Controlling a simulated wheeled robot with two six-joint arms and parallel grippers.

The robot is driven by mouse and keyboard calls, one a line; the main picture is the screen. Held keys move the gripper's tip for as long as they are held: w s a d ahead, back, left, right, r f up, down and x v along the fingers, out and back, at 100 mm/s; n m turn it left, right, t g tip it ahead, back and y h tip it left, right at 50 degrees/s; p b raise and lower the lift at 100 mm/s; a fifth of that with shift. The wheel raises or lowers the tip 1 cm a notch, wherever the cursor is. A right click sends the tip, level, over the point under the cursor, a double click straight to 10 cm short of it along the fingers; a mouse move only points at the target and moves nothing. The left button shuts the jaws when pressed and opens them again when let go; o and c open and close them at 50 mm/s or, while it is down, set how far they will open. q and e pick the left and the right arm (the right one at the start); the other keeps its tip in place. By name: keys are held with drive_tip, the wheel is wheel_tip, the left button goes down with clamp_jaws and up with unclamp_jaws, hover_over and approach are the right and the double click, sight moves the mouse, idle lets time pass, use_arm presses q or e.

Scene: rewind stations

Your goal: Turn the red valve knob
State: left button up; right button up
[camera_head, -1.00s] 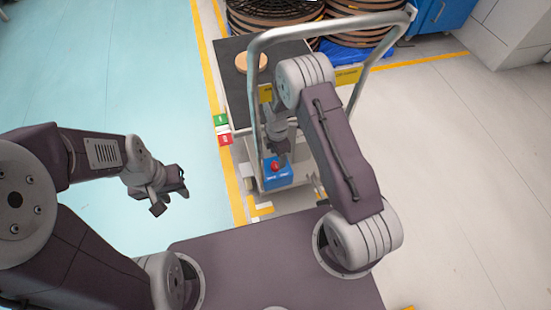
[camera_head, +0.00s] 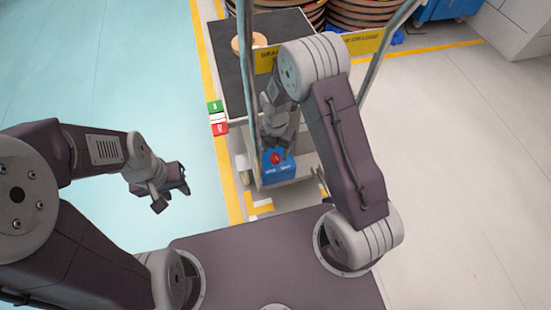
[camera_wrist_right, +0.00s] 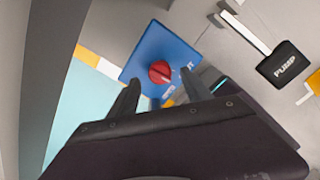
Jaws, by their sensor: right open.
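The red valve knob (camera_head: 276,158) sits on a blue box (camera_head: 279,174) with white lettering, low on the front of the cart. In the right wrist view the knob (camera_wrist_right: 161,72) shows whole on the blue panel (camera_wrist_right: 185,54), just beyond my fingertips. My right gripper (camera_head: 278,142) is just above the knob in the head view, and its fingers (camera_wrist_right: 158,92) are apart with nothing between them. I see no contact with the knob. My left gripper (camera_head: 172,190) hangs empty over the floor at the left, its fingers apart.
The cart's upright handle (camera_head: 246,70) rises beside my right arm. A round tan disc (camera_head: 250,42) lies on the dark cart deck (camera_head: 228,75). A black pedal marked PUMP (camera_wrist_right: 285,65) is at the right. Green (camera_head: 215,106) and red labels (camera_head: 220,129) are on the left edge.

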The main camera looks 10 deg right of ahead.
sight(276, 156)
wheel_tip(276, 156, down, 3)
drive_tip(key=shift+f+b, duration=0.15)
drive_tip(key=shift+b, duration=0.45)
use_arm(q)
wheel_tip(276, 156, down, 2)
drive_tip(key=shift+f, duration=0.1)
use_arm(e)
clamp_jaws()
drive_tip(key=shift+r+m+p, duration=0.25)
drive_tip(key=shift+m+p, duration=0.05)
drive_tip(key=shift+p, duration=0.3)
drive_tip(key=m+p, duration=0.2)
drive_tip(key=p, duration=0.1)
drive_tip(key=shift+r+m, duration=0.15)
drive_tip(key=shift+m, duration=0.15)
drive_tip(key=m+p, duration=0.2)
drive_tip(key=p, duration=0.1)
drive_tip(key=shift+m, duration=0.3)
use_arm(q)
wheel_tip(276, 156, up, 8)
drive_tip(key=p, duration=0.1)
use_arm(e)
drive_tip(key=shift+f+m, duration=0.25)
drive_tip(key=shift+m, duration=0.45)
